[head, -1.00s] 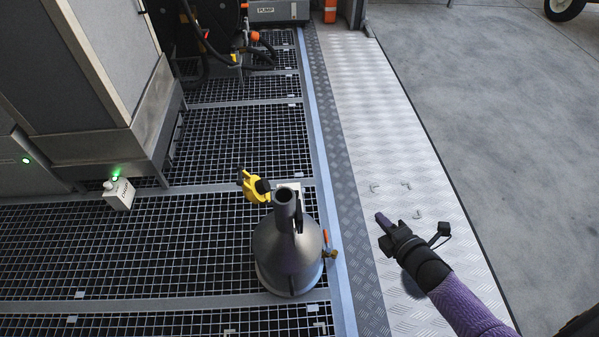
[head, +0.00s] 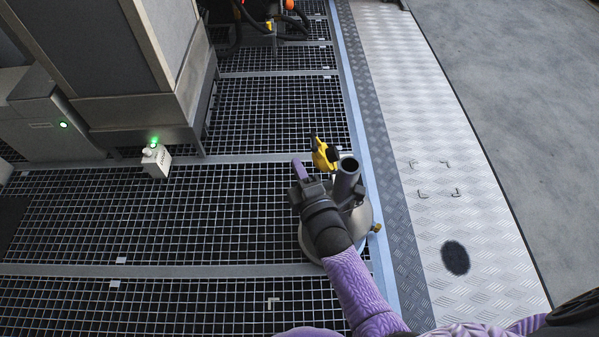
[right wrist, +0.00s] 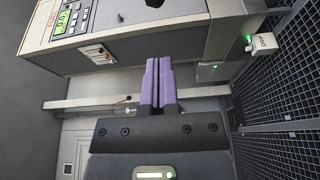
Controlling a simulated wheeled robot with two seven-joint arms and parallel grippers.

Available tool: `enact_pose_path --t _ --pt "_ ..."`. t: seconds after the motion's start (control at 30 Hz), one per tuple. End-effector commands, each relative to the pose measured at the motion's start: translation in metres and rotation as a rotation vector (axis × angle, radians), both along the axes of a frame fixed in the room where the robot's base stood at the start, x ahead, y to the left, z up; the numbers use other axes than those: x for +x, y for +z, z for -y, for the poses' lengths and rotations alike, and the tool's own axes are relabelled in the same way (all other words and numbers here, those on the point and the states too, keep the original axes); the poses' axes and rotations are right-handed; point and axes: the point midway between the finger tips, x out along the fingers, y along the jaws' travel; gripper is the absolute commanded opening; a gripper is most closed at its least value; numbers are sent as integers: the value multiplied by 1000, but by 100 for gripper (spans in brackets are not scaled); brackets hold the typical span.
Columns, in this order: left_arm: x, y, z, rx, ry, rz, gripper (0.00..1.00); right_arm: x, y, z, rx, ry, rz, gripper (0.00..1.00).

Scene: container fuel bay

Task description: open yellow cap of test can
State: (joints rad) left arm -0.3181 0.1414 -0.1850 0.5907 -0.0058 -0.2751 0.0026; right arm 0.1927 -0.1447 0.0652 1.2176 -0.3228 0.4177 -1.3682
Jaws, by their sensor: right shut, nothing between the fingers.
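The grey metal test can (head: 364,222) stands on the grating, its lower body partly hidden behind my right arm. The dark round mouth of its neck (head: 348,170) shows uncovered. The yellow cap (head: 322,153) is swung off the mouth and stands up at the left of the neck. My right gripper (head: 297,166) is just left of the can and cap, with its purple fingers shut and empty; they show pressed together in the right wrist view (right wrist: 158,80). I cannot tell its exact distance from the cap. My left gripper is not in view.
A small white box with a green light (head: 156,160) sits on the grating at left, by a large grey cabinet (head: 150,112). A tread-plate walkway (head: 415,130) with corner marks and a dark oval patch runs at right. The grating left of the can is clear.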

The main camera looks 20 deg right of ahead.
Motion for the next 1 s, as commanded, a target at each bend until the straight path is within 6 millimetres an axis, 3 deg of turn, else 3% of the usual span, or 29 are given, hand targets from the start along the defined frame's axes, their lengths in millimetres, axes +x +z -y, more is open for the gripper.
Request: enact_pose_path --t 0.27,0.33,0.5,0.9,1.0 --pt "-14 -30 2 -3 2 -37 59 60 -6 -3 0 1 -3 0" --pt "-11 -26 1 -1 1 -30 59 53 -3 13 -8 -1 -4 0" --pt "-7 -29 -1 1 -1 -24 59 47 -2 31 -3 0 -2 0" --pt "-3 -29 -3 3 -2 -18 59 45 -1 36 2 0 -1 0" --pt "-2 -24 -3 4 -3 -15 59 43 7 45 83 0 22 0"
